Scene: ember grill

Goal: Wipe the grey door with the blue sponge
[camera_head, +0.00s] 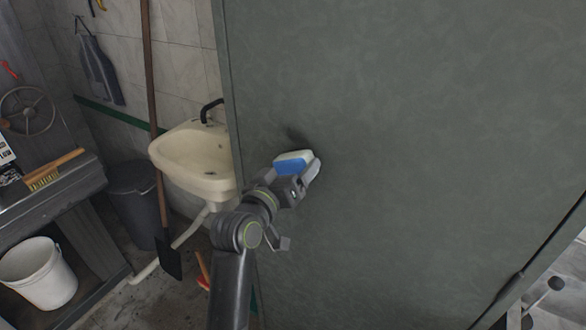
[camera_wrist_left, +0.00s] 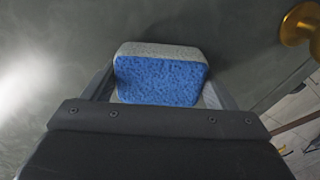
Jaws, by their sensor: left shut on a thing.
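The grey door (camera_head: 420,130) fills the middle and right of the head view, and its grey surface (camera_wrist_left: 60,45) lies behind the sponge in the left wrist view. The blue sponge (camera_head: 290,163) has a pale whitish side. In the left wrist view the sponge (camera_wrist_left: 160,80) sits between the two fingers. My left gripper (camera_head: 304,176) is shut on it and holds it close to the door, near the door's left edge. I cannot tell whether the sponge touches the surface. My right gripper is not in view.
A brass knob (camera_wrist_left: 299,25) shows at the upper right of the left wrist view. Left of the door are a cream sink (camera_head: 193,160), a dark bin (camera_head: 137,200), a white bucket (camera_head: 38,273) and a bench with a brush (camera_head: 55,168). A long-handled shovel (camera_head: 168,258) stands by the sink.

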